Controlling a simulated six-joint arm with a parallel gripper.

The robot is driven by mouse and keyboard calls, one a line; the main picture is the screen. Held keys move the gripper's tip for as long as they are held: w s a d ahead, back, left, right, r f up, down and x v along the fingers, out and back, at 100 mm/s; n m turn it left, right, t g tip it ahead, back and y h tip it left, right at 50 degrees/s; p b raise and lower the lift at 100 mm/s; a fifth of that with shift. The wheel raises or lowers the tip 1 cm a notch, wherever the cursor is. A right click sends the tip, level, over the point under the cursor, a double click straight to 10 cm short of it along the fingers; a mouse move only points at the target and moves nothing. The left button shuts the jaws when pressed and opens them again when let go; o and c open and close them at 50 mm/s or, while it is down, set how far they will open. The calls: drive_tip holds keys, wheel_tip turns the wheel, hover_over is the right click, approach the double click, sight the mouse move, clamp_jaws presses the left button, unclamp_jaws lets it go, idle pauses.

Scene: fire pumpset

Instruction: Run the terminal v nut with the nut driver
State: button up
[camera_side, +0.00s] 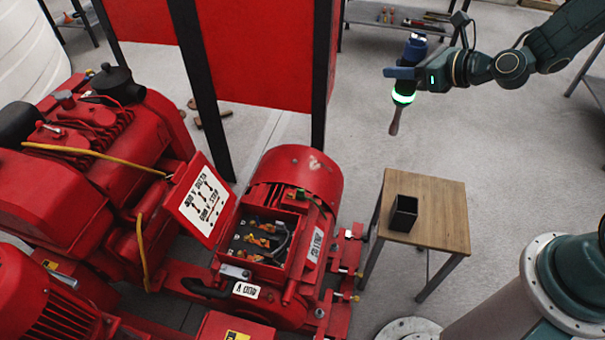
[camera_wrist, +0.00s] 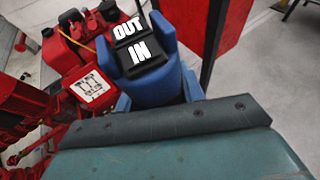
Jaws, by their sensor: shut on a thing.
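My gripper (camera_side: 405,73) is shut on the blue nut driver (camera_side: 415,48), which has a glowing green ring and a socket tip pointing down. The driver hangs in the air above and to the right of the red motor (camera_side: 297,172). In the wrist view the blue driver body (camera_wrist: 150,60) shows a black panel marked OUT and IN. The motor's open terminal box (camera_side: 262,238) holds several brass terminals and wires. Its lid (camera_side: 201,200) stands open on the left with a wiring diagram. Which terminal is v, and its nut, are too small to tell.
A small wooden table (camera_side: 440,215) with a black open box (camera_side: 403,213) stands right of the motor. A red panel on dark posts (camera_side: 265,60) rises behind the motor. A red engine (camera_side: 90,160) fills the left.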

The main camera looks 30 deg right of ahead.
drive_tip(key=w+a+f+n+g+y, duration=0.1)
drive_tip(key=w+a+f, duration=0.3)
drive_tip(key=a, duration=0.4)
drive_tip(key=shift+w+a+n+y, duration=0.35)
drive_tip(key=shift+n+y, duration=0.35)
drive_tip(key=shift+y, duration=0.1)
drive_tip(key=a+f, duration=0.1)
drive_tip(key=a, duration=0.2)
drive_tip(key=w+a+f+n+y, duration=0.1)
drive_tip(key=a+f, duration=0.1)
drive_tip(key=a, duration=0.1)
drive_tip(key=w+a+f+n+g+y, duration=0.1)
drive_tip(key=a, duration=0.2)
drive_tip(key=shift+a+f, duration=0.3)
drive_tip(key=shift+f, duration=0.05)
drive_tip(key=s+a+f+n+g+y, duration=0.1)
drive_tip(key=a+f, duration=0.2)
drive_tip(key=a, duration=0.3)
drive_tip(key=s+a+f+n+g+y, duration=0.1)
drive_tip(key=a+f, duration=0.2)
drive_tip(key=a, duration=0.3)
drive_tip(key=s+a+f+n+g, duration=0.1)
drive_tip(key=a+f, duration=0.2)
drive_tip(key=a, duration=0.2)
drive_tip(key=shift+a+f+n+y, duration=0.25)
drive_tip(key=shift+a+n+y, duration=0.05)
drive_tip(key=shift+a+y, duration=0.1)
drive_tip(key=shift+f, duration=0.15)
